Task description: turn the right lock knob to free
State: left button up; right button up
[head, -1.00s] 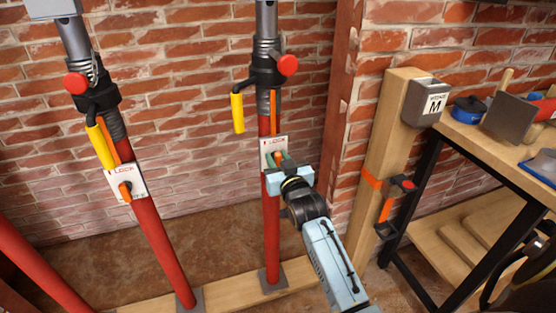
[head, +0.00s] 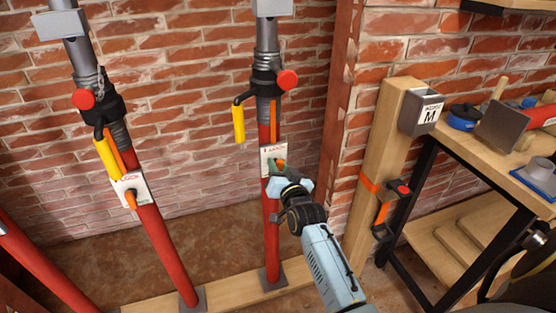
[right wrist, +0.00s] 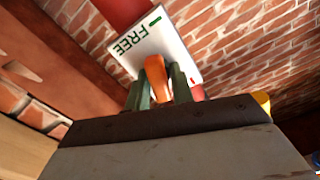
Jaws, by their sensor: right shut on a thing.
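The right lock knob is orange and sits on a white plate (head: 268,160) on the right red prop (head: 271,215). In the right wrist view the orange knob (right wrist: 155,75) is between the two green fingers of my right gripper (right wrist: 160,88), which is shut on it. The plate (right wrist: 165,45) there shows the word FREE and a green mark. In the head view my right gripper (head: 281,170) covers most of the knob. The left lock knob (head: 131,199) is orange and hangs downward on its own white plate (head: 128,183). My left gripper is not in view.
A yellow handle (head: 238,124) and a red round knob (head: 287,80) are on the right prop above the plate. A wooden post (head: 386,150) with an orange strap and a workbench (head: 470,140) stand to the right. A brick wall is behind.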

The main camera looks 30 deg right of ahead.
jog(key=m+p, duration=0.3)
jog(key=m, duration=0.3)
jog(key=shift+d, duration=0.1)
jog(key=shift+f+m+p, duration=0.1)
jog(key=shift+m+p, duration=0.25)
jog(key=shift+m, duration=0.75)
jog(key=shift+f+m, duration=0.1)
jog(key=shift+m, duration=0.7)
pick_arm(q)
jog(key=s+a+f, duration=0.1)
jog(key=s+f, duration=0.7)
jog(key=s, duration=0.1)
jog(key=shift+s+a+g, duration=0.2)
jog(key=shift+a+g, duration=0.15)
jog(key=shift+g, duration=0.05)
pick_arm(e)
jog(key=shift+m, duration=1.9)
jog(key=o, duration=0.8)
jog(key=shift+s, duration=0.15)
